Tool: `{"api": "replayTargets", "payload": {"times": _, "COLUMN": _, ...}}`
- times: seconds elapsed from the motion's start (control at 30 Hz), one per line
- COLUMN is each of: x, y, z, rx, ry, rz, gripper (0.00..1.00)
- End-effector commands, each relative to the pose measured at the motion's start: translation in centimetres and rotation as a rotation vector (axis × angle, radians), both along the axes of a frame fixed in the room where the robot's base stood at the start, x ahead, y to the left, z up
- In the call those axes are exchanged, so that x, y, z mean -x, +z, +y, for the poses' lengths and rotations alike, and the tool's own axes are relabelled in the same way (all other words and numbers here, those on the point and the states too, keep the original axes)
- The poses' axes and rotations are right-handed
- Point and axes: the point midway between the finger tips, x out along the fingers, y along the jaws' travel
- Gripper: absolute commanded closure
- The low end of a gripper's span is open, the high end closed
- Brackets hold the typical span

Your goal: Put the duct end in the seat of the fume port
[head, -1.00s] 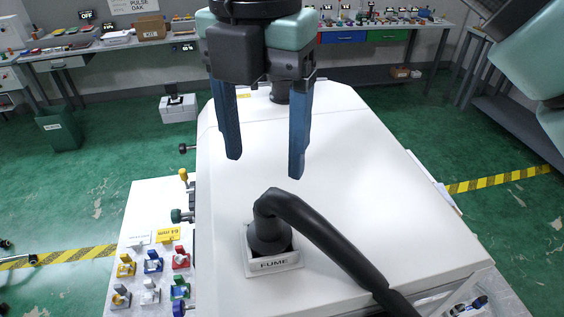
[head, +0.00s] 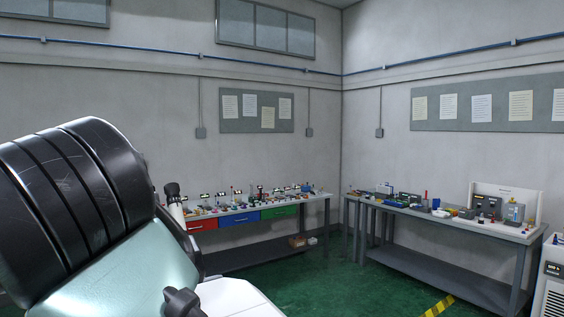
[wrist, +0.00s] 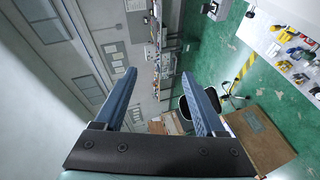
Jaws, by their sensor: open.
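My gripper (wrist: 159,73) shows in the wrist view with its two blue fingers spread wide and nothing between them. It is held up and tilted, looking across the room. In the head view only my arm's thick black and pale green links show at the left; the gripper itself is out of that picture. The duct end and the fume port with its seat are in neither current view. A white top surface (head: 238,300) shows at the bottom of the head view, mostly cut off.
A bench with coloured drawers (head: 240,216) stands along the back wall. A grey bench (head: 440,226) with devices stands at the right. In the wrist view, a white panel with coloured parts (wrist: 290,35), a chair (wrist: 208,100) and a brown box (wrist: 258,140) show.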

Motion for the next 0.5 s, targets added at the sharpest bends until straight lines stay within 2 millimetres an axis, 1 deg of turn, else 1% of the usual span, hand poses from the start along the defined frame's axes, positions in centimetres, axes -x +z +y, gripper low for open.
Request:
{"api": "replayTargets", "payload": {"times": 0.03, "x": -0.2, "y": 2.2, "z": -0.8, "rx": -0.204, "ry": -0.050, "rz": 0.012, "gripper": 0.28}}
{"api": "replayTargets", "payload": {"times": 0.07, "x": -0.4, "y": 3.7, "z": -1.7, "rx": -0.323, "ry": -0.084, "rz": 0.017, "gripper": 0.28}}
{"api": "replayTargets", "payload": {"times": 0.1, "x": -0.7, "y": 5.4, "z": -3.3, "rx": -0.483, "ry": -0.127, "rz": 0.022, "gripper": 0.28}}
{"api": "replayTargets", "payload": {"times": 0.17, "x": -0.9, "y": 7.6, "z": -6.4, "rx": -0.715, "ry": -0.187, "rz": 0.027, "gripper": 0.28}}
{"api": "replayTargets", "payload": {"times": 0.2, "x": -0.9, "y": 8.7, "z": -8.9, "rx": -0.864, "ry": -0.226, "rz": 0.025, "gripper": 0.28}}
{"api": "replayTargets", "payload": {"times": 0.27, "x": -0.6, "y": 9.7, "z": -12.9, "rx": -1.068, "ry": -0.274, "rz": 0.011, "gripper": 0.28}}
{"api": "replayTargets", "payload": {"times": 0.3, "x": -0.2, "y": 10.1, "z": -15.6, "rx": -1.188, "ry": -0.301, "rz": -0.005, "gripper": 0.28}}
{"api": "replayTargets", "payload": {"times": 0.4, "x": 1.2, "y": 10.3, "z": -21.2, "rx": -1.419, "ry": -0.349, "rz": -0.062, "gripper": 0.28}}
{"api": "replayTargets", "payload": {"times": 0.5, "x": 2.9, "y": 10.0, "z": -25.0, "rx": -1.556, "ry": -0.372, "rz": -0.120, "gripper": 0.28}}
